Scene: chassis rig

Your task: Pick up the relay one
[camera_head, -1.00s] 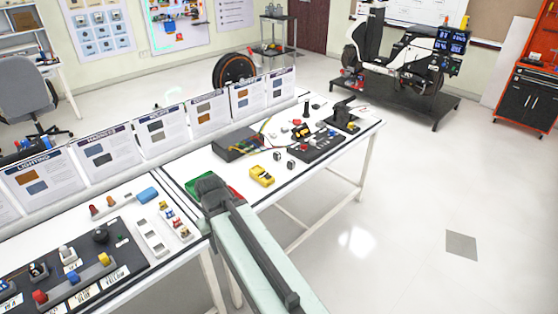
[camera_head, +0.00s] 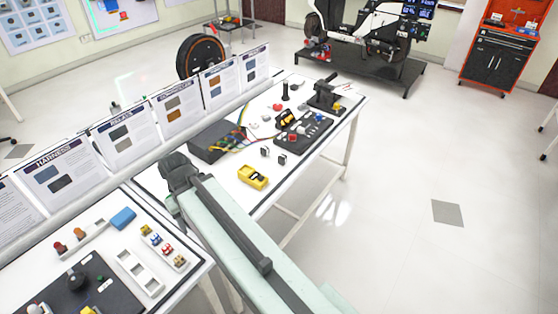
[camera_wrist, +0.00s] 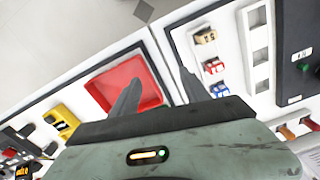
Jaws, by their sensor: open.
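Two small dark blocks, which look like relays, stand on the white bench: one (camera_head: 265,152) and another (camera_head: 282,159), just beyond the yellow multimeter (camera_head: 253,177). I cannot read which is relay one. Two dark blocks also show at the left of the wrist view, one (camera_wrist: 27,130) and another (camera_wrist: 51,147), beside the multimeter (camera_wrist: 62,121). My gripper (camera_wrist: 159,75) is open and empty, above the bench near a red tray (camera_wrist: 152,92). In the head view my gripper (camera_head: 178,172) is left of the relays and apart from them.
A grey box with wires (camera_head: 212,142) and a dark board (camera_head: 304,132) stand farther along the bench. Upright info cards (camera_head: 125,137) line the back edge. A fuse strip (camera_head: 163,246) and white holder (camera_head: 139,272) lie at the near left.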

